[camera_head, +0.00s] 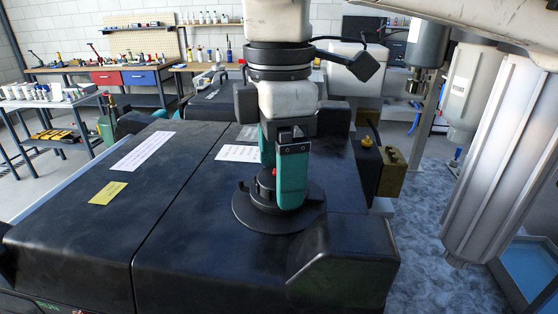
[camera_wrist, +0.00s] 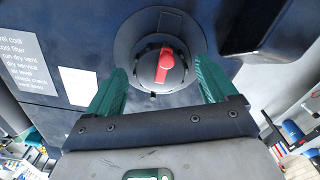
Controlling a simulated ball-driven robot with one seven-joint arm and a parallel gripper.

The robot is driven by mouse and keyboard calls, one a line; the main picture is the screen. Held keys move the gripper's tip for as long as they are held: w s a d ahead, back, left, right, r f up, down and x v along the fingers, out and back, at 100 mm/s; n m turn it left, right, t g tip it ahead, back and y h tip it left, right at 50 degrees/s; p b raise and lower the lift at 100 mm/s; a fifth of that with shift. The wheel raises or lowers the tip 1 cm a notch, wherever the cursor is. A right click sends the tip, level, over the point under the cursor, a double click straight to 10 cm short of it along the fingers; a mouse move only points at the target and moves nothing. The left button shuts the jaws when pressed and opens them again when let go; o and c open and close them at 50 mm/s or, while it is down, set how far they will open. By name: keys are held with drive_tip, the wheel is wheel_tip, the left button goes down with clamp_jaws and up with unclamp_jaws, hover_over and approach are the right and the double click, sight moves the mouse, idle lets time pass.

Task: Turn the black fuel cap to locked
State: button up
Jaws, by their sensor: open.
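The black fuel cap (camera_head: 262,197) sits on a round black flange (camera_head: 250,218) on top of the dark machine housing. In the wrist view the cap (camera_wrist: 147,67) is round with a red pointer or handle (camera_wrist: 165,64) across it, tilted slightly from the picture's vertical. My gripper (camera_head: 278,185) points down over the cap with its green fingers spread. In the wrist view my gripper (camera_wrist: 161,68) has one finger on each side of the cap, with visible gaps. The near finger hides part of the cap in the head view.
A raised black block (camera_head: 345,262) stands close to the flange at front right. White labels (camera_head: 142,151) and a yellow label (camera_head: 108,193) lie on the flat housing top. A large metal cylinder (camera_head: 500,155) hangs at the right. The housing's left side is clear.

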drive_tip(key=c, duration=1.1)
drive_tip(key=shift+o, duration=0.2)
drive_tip(key=shift+m+p, duration=0.3)
drive_tip(key=m+p, duration=0.3)
drive_tip(key=shift+r, duration=0.15)
drive_tip(key=m+p, duration=0.4)
drive_tip(key=m, duration=0.2)
drive_tip(key=m+p, duration=0.2)
drive_tip(key=m, duration=0.6)
drive_tip(key=shift+m, duration=0.4)
